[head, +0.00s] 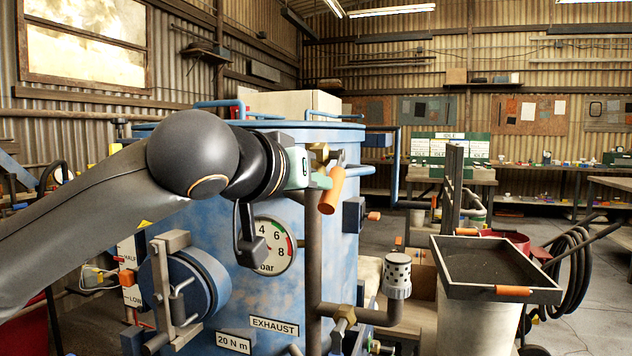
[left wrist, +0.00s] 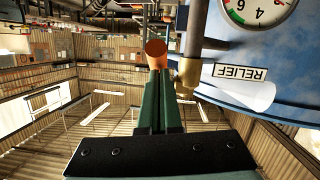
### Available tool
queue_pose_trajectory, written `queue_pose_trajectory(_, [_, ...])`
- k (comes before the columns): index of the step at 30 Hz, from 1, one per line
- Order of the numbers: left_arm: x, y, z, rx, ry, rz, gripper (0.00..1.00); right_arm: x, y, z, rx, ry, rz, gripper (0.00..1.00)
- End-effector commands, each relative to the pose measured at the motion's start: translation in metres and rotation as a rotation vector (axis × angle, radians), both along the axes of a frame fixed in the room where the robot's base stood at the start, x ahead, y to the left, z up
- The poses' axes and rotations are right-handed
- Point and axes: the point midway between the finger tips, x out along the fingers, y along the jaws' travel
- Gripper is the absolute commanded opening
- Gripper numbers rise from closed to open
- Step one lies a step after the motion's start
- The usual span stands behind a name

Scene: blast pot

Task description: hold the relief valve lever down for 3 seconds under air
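The relief valve lever has an orange grip (head: 331,190) that slants down from a brass valve (head: 319,153) near the top front of the blue pot (head: 225,295). My left gripper (head: 321,180) has green fingers and reaches in from the left, its tips at the grip. In the left wrist view the fingers (left wrist: 158,85) lie close together, with nothing seen between them. The orange grip (left wrist: 156,50) shows just beyond their tips, and I cannot tell if they touch. The brass valve (left wrist: 188,72) is beside them, near the RELIEF label (left wrist: 240,74). My right gripper is out of view.
My left wrist partly covers the pressure gauge (head: 277,250); its needle is not clear. A round blue hatch (head: 205,285), the EXHAUST label (head: 274,327) and a grey perforated silencer (head: 397,273) sit lower. A dark-topped hopper (head: 490,262) stands at right, near a coiled hose (head: 572,270).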

Motion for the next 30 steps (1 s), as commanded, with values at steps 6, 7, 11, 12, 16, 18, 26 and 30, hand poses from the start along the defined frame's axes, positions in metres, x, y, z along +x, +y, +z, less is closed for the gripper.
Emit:
queue_pose_trajectory(6, [-0.001,-0.002,-0.006,0.011,0.02,-0.002,0.0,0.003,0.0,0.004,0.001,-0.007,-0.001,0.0])
queue_pose_trajectory(7, [-0.001,-0.001,-0.004,0.011,0.019,-0.003,0.0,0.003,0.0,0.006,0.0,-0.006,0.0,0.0])
queue_pose_trajectory(11, [-0.008,0.0,0.016,0.007,0.011,-0.006,0.0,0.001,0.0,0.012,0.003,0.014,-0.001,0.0])
queue_pose_trajectory(12, [-0.011,0.001,0.025,0.006,0.007,-0.006,0.0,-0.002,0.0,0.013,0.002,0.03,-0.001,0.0])
queue_pose_trajectory(16, [-0.032,0.012,0.034,0.002,0.0,-0.008,0.0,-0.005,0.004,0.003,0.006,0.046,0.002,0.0])
queue_pose_trajectory(18, [-0.047,0.019,0.037,0.003,-0.002,-0.008,0.0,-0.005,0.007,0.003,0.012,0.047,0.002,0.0])
queue_pose_trajectory(26, [-0.09,0.04,0.046,0.0,-0.002,-0.008,0.0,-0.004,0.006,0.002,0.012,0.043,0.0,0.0])
queue_pose_trajectory(30, [-0.1,0.046,0.048,0.0,0.0,-0.008,0.0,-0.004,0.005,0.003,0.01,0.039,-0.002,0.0])
